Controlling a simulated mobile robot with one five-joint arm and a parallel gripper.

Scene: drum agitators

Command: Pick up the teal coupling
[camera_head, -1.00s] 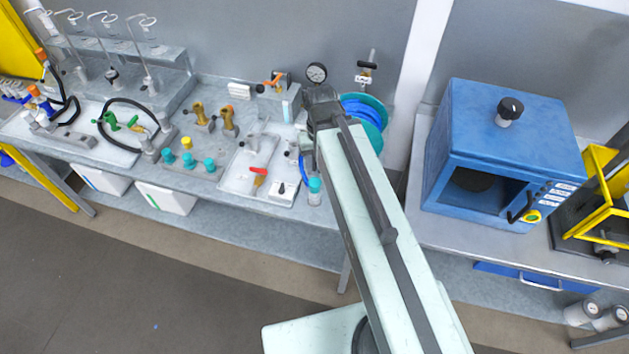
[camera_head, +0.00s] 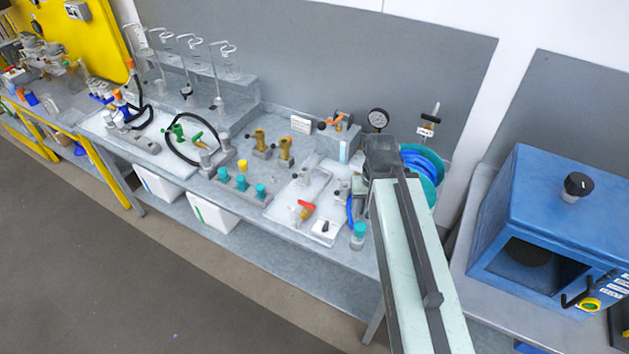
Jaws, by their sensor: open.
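Three short teal fittings stand in a row on a grey block on the bench: a left one (camera_head: 223,174), a middle one (camera_head: 241,183) and a right one (camera_head: 260,191). A clear jar with a teal top (camera_head: 359,230) stands near the bench's front edge. I cannot tell which teal piece is the coupling. My gripper (camera_head: 361,200) is at the end of my arm, above the bench, right of the teal fittings and apart from them. It is small and partly hidden by my arm; it is open, and nothing shows held in it.
A white tray (camera_head: 285,208) with a red-handled valve (camera_head: 306,208) lies between the fittings and my gripper. Brass valves (camera_head: 285,150) stand behind. A teal reel with blue hose (camera_head: 432,172) is behind my arm. A blue oven (camera_head: 550,210) stands right. Floor in front is clear.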

